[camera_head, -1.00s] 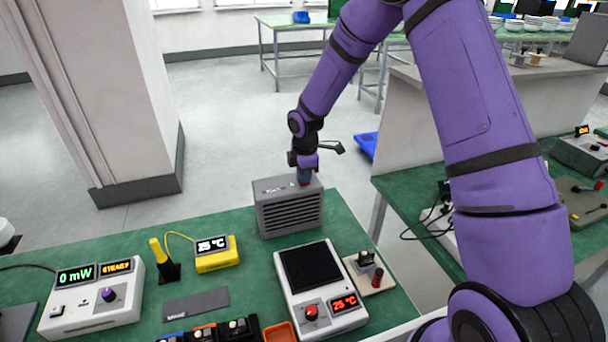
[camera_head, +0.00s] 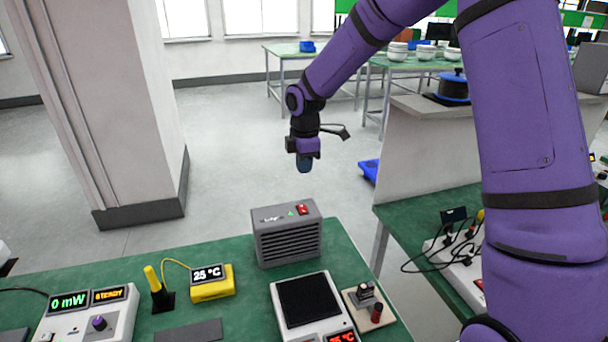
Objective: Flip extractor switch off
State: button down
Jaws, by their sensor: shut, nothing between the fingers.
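The extractor (camera_head: 287,236) is a grey box with a slatted front at the back edge of the green bench. On its top are a red rocker switch (camera_head: 302,210) and a small green mark beside it. My gripper (camera_head: 304,168) points down in the air above and slightly behind the extractor, clear of the switch. It is shut and empty. The switch is in plain view, but its exact tilt is too small to tell.
A yellow 25 °C meter (camera_head: 212,284), a hot plate (camera_head: 309,299) with a dark top, and a white power meter (camera_head: 88,314) stand on the bench. A pillar (camera_head: 120,110) is at left. Another green bench with cables is at right.

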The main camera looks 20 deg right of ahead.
aim_at(302, 205)
jog(key=shift+w+d+r, duration=0.1)
dwell(0.4)
jog(key=shift+w+d+r+t, duration=0.1)
jog(key=shift+w+r+t, duration=0.05)
jog(key=shift+w+t, duration=0.2)
dwell(0.3)
jog(key=f, duration=0.4)
jog(key=w+f, duration=0.1)
jog(key=f, duration=0.9)
jog(key=shift+w, duration=0.35)
